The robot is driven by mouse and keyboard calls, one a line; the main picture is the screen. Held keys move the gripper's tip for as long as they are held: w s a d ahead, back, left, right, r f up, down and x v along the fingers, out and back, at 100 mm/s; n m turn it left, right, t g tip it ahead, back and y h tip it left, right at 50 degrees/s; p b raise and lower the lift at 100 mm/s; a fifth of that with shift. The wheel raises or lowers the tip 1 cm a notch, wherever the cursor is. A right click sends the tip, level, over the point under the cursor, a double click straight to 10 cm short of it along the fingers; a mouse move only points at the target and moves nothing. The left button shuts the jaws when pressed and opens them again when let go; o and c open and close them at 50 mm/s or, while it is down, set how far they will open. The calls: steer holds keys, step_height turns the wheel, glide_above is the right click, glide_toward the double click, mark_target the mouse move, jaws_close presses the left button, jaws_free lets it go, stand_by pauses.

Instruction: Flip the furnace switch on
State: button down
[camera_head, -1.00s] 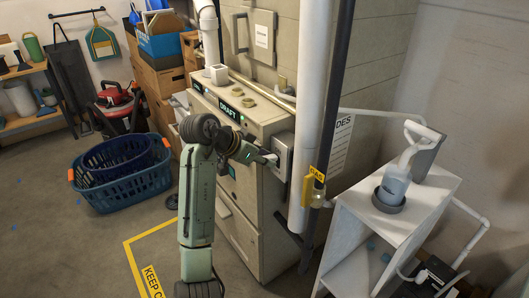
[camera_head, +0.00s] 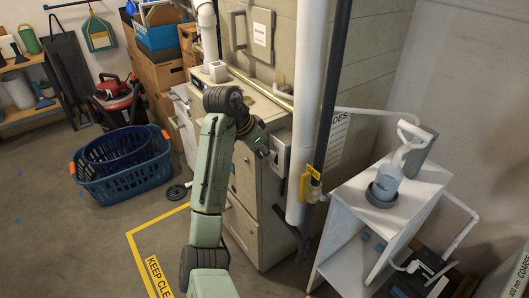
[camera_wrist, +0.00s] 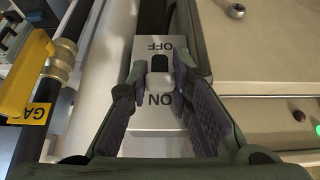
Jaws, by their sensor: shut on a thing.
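The furnace switch is a light grey plate (camera_wrist: 150,143) with a pale toggle (camera_wrist: 160,79) in a dark slot. OFF is printed at the top of the wrist picture and ON below, both upside down. The toggle sits at the ON-side end of the visible slot. My gripper (camera_wrist: 162,84) has its fingertips on either side of the toggle and is shut on it. In the head view, my gripper (camera_head: 262,148) is at the switch plate (camera_head: 281,148) on the furnace's (camera_head: 243,205) right side; my arm hides part of the furnace.
A yellow gas valve handle (camera_wrist: 27,78) and brass fitting (camera_wrist: 60,60) are close to the switch. A white pipe (camera_head: 308,110) and dark pipe (camera_head: 332,105) stand right of it. A white shelf (camera_head: 345,225) is farther right; a blue basket (camera_head: 125,180) is on the left floor.

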steer(key=c, duration=1.7)
jaws_free()
steer(key=v, duration=1.2)
